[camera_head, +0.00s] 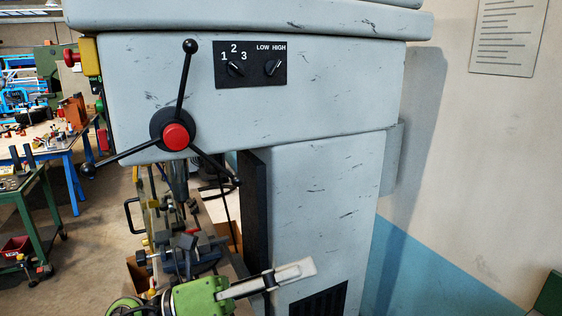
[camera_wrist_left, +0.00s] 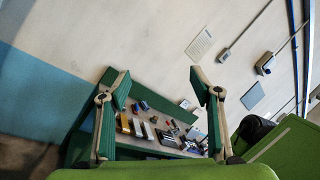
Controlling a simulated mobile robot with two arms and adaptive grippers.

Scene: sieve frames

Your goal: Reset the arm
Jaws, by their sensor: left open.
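My left gripper (camera_head: 285,277) is at the bottom of the head view, in front of the grey drill press (camera_head: 330,190). Its green body and one pale finger show, pointing to the right. In the left wrist view my left gripper (camera_wrist_left: 160,84) has its two green-padded fingers spread wide with nothing between them. It looks toward a wall and a green bench (camera_wrist_left: 150,152) beyond the fingers. My right gripper is not in view.
The press has a three-spoke handle with a red hub (camera_head: 176,136) and a dial panel (camera_head: 250,65). A vise (camera_head: 185,252) stands below the spindle, close behind my gripper. A blue table (camera_head: 60,135) and a green cart (camera_head: 22,190) are at left. Floor between is open.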

